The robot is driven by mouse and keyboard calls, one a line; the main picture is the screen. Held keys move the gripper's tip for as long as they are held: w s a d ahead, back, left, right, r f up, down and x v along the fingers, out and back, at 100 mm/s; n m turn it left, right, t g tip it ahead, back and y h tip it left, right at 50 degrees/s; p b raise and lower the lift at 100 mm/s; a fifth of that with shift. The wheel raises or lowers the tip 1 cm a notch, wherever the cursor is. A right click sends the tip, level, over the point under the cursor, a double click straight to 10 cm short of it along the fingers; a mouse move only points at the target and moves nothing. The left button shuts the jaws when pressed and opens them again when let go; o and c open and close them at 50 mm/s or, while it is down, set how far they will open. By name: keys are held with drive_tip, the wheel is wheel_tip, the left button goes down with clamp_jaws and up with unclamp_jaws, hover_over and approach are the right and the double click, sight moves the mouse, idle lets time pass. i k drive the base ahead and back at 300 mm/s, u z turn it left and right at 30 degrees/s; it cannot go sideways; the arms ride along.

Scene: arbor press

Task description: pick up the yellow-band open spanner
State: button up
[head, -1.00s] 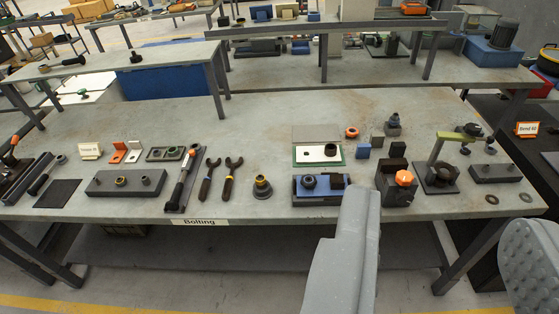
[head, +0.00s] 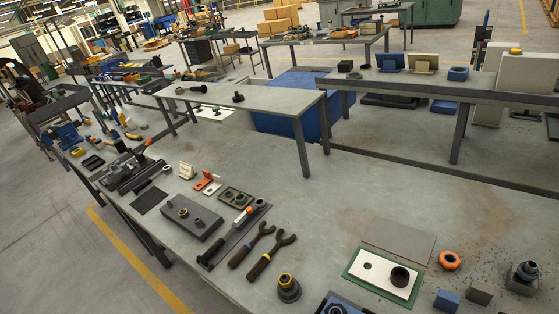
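Two dark open spanners lie side by side on the grey bench in the head view. The left spanner (head: 251,244) and the right spanner (head: 270,256) both have their forked jaws toward the back right and brownish handles toward the front left. My gripper is not in this view.
A grey block (head: 192,217) lies further left. The bench surface (head: 340,215) behind the spanners is clear.

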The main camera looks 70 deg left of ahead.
sight(260, 267)
drive_tip(key=u, duration=0.35)
drive_tip(key=i, duration=0.9)
drive_tip(key=u, duration=0.5)
drive_tip(key=k, duration=0.85)
drive_tip(key=u, duration=0.2)
drive_tip(key=i, duration=0.85)
drive_tip(key=z, duration=0.1)
